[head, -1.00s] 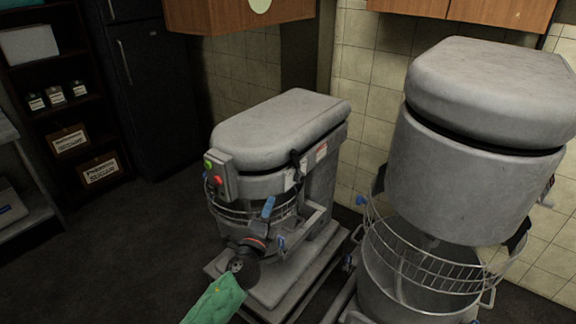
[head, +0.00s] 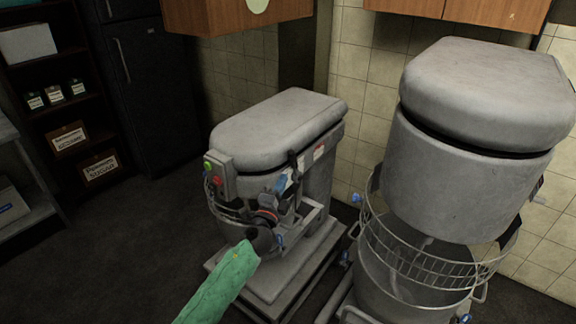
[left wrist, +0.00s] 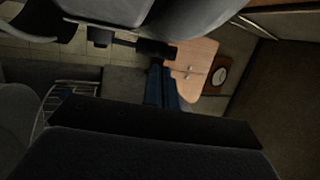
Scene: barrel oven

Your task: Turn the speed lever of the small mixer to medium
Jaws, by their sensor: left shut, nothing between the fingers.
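The small mixer (head: 275,130) is grey and stands in the middle of the head view. Its black speed lever (head: 293,160) is on the side facing the large mixer; a black bar that looks like this lever (left wrist: 153,48) shows in the left wrist view. My left gripper (head: 282,182), with blue fingers, is shut and empty just below the lever. In the left wrist view, the fingertips (left wrist: 158,68) are close to the black bar; I cannot tell whether they touch. My right gripper is out of view.
The large mixer (head: 475,140) with its wire guard stands close on the right. A control box (head: 220,175) with green and red buttons is on the small mixer's front. Shelves (head: 75,130) and a dark fridge stand at the back left. The floor to the left is clear.

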